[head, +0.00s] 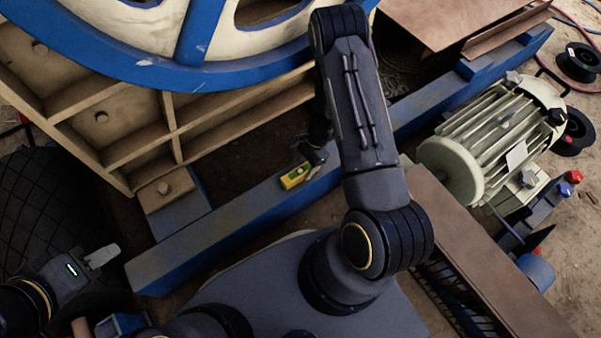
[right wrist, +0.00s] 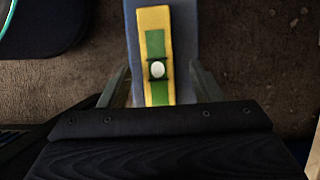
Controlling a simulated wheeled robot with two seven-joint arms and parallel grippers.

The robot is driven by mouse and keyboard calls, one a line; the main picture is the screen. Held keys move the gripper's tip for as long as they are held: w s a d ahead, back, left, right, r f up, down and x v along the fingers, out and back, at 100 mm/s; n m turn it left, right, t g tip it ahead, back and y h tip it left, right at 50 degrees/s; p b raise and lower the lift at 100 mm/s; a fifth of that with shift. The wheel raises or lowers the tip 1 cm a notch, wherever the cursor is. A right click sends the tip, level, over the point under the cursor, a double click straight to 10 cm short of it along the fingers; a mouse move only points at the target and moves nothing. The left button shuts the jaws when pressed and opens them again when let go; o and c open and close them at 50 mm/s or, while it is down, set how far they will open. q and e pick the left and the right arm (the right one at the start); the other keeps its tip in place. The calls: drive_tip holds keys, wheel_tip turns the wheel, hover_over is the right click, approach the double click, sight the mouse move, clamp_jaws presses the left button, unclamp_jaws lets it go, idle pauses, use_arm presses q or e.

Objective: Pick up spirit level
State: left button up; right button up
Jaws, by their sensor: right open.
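The spirit level (head: 293,177) is a small yellow and green block lying on the blue beam of the machine frame. In the right wrist view the spirit level (right wrist: 155,30) points away from the camera, with a pale round spot in its green part. My right gripper (head: 316,158) is just by it in the head view. In the right wrist view my right gripper (right wrist: 160,88) is open, with one finger on each side of the level and gaps between. My left gripper (head: 102,256) is at the lower left, far from the level; its jaw opening is unclear.
The blue beam (head: 235,220) runs diagonally under the level. A large blue-rimmed wheel (head: 150,65) and a ribbed beige body (head: 140,125) stand behind it. A motor (head: 490,135) is at right, beside a brown plate (head: 480,250). Cable reels (head: 578,62) lie on the ground at far right.

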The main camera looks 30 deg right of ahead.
sight(299, 172)
drive_tip(key=b+x, duration=0.1)
drive_tip(key=x, duration=0.2)
drive_tip(key=shift+s+a+f, duration=0.15)
drive_tip(key=shift+a+f, duration=0.05)
drive_tip(key=shift+a, duration=0.05)
drive_tip(key=c, duration=1.1)
